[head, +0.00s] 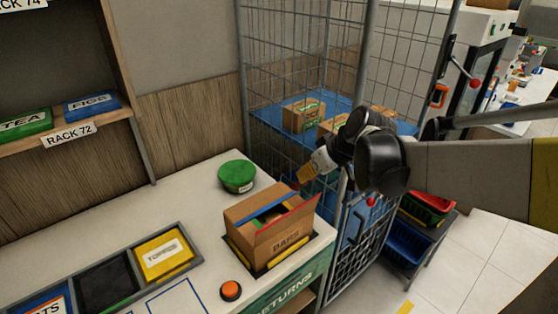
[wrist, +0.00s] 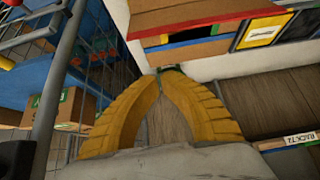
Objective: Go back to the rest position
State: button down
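My gripper (head: 305,173) is raised in front of the wire cage, to the upper right of the open cardboard box. Its yellow ribbed fingers fill the middle of the wrist view (wrist: 160,76); their tips come together with nothing visible held between them. The cardboard box (head: 268,239), labelled BARS, sits in a recess at the counter's right end with its flaps up. It also shows at the top of the wrist view (wrist: 195,48). A round green tub (head: 236,176) stands on the counter behind the box, apart from my gripper.
A wire cage (head: 285,75) with cartons (head: 303,115) on a blue shelf stands close behind my gripper. The counter (head: 120,232) holds a yellow bin (head: 163,256) and an orange button (head: 230,291). Red and blue crates (head: 407,244) sit below my arm. Floor at right is open.

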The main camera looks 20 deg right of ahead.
jog(key=s+a+f+m+h+b, duration=0.1)
jog(key=s+a+f+b, duration=0.2)
jog(key=s+a, duration=0.2)
jog(key=s+a+f+m+h+b, duration=0.1)
jog(key=s+a, duration=0.4)
jog(key=s, duration=0.7)
notch_tip(320, 180, down, 2)
jog(key=shift+f+m+b, duration=0.1)
jog(key=shift+m+b, duration=0.7)
jog(key=shift+b, duration=0.35)
